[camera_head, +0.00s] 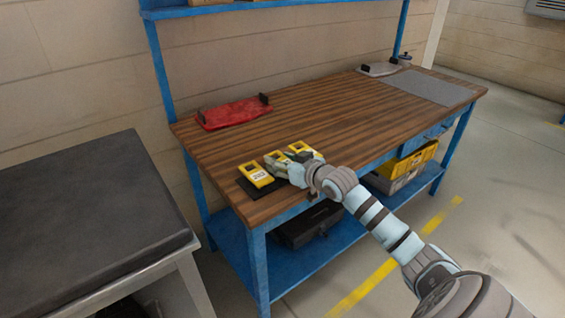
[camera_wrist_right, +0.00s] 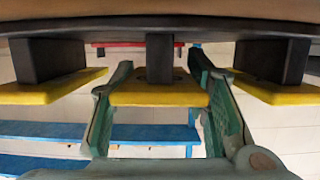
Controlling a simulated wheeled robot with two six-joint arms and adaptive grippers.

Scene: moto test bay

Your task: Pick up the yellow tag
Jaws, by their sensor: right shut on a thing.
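Several yellow tags with white labels sit in a row on a black base (camera_head: 258,189) near the front left corner of the wooden workbench. The left tag (camera_head: 254,173) and the far right tag (camera_head: 299,147) stand free on either side. My right gripper (camera_head: 279,165) is at the middle tag, partly covering it. In the right wrist view, which shows the scene upside down, the middle tag (camera_wrist_right: 158,97) is between the two fingers. The gripper is shut on it, and the tag still appears to be at its black post (camera_wrist_right: 159,60). My left gripper is not in view.
A red tray (camera_head: 235,113) with black handles lies at the bench's back left. A grey mat (camera_head: 432,88) lies at the right end. A yellow crate (camera_head: 409,163) and a black case (camera_head: 305,224) stand on the lower shelf. The bench middle (camera_head: 340,115) is clear.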

